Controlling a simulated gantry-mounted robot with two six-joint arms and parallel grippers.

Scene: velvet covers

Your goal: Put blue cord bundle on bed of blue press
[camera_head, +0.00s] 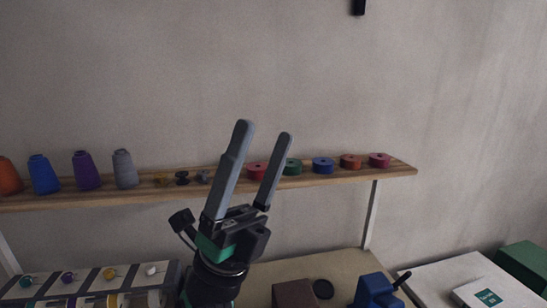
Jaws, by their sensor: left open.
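My left gripper (264,132) points upward in front of the wall shelf, its two grey fingers spread apart with nothing between them. A blue press (375,291) stands on the table at the lower right, with a black handle; the frame's bottom edge cuts it off, and its bed cannot be made out. I cannot identify a blue cord bundle for certain. My right gripper is not in view.
A wooden shelf (400,171) carries coloured thread cones, small dark spools and flat coloured rolls, including a blue roll (322,165). Below left is a rack (90,281) with coloured knobs. A brown block (294,294) is beside the press. A green box (525,265) is far right.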

